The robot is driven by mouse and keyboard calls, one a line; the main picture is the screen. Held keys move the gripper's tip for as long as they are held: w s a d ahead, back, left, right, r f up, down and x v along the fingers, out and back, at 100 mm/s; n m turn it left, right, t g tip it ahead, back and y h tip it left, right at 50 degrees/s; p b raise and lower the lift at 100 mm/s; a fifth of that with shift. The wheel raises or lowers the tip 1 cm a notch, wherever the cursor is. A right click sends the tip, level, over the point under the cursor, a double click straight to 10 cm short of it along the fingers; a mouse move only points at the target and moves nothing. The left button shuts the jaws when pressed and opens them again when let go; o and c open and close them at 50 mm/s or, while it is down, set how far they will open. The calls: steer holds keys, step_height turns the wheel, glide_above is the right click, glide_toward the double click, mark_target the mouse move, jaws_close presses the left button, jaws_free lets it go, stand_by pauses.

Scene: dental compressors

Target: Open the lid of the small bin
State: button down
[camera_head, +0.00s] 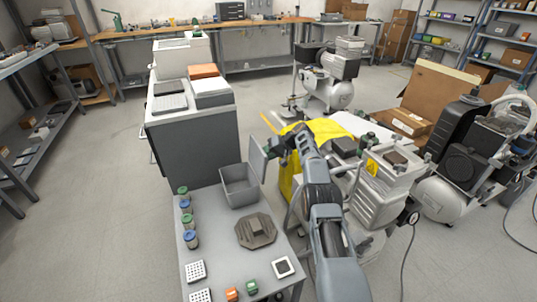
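The small grey bin (240,197) stands at the far end of the grey work table, and I can see into its open top. Its grey lid (257,160) stands raised at the right side of the bin, roughly upright. My arm reaches up from the lower right, and my gripper (272,150) is at the lid's right side, close to its upper part. I cannot tell whether it touches the lid. The fingers are small and partly hidden, so their opening does not show clearly.
The table (212,255) also holds a dark octagonal block (256,231), several lidded jars (187,215) along the left edge and small parts in front. A grey cabinet (190,135) stands behind the bin. Compressor machinery (375,190) and a yellow cloth (330,130) crowd the right.

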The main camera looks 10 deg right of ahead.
steer(key=c, duration=1.2)
jaws_free()
steer(key=shift+s+a+f, duration=0.2)
steer(key=shift+a+f, duration=0.05)
steer(key=shift+f, duration=0.35)
steer(key=shift+s+a+f, duration=0.15)
steer(key=shift+a+f, duration=0.1)
steer(key=shift+f, duration=0.35)
steer(key=shift+o, duration=0.7)
steer(key=shift+a, duration=0.2)
steer(key=o, duration=0.3)
steer(key=shift+d, duration=0.3)
steer(key=w+r+p+v, duration=0.1)
steer(key=p+v, duration=0.2)
steer(key=v, duration=1.1)
steer(key=shift+r, duration=0.2)
steer(key=shift+s, duration=0.15)
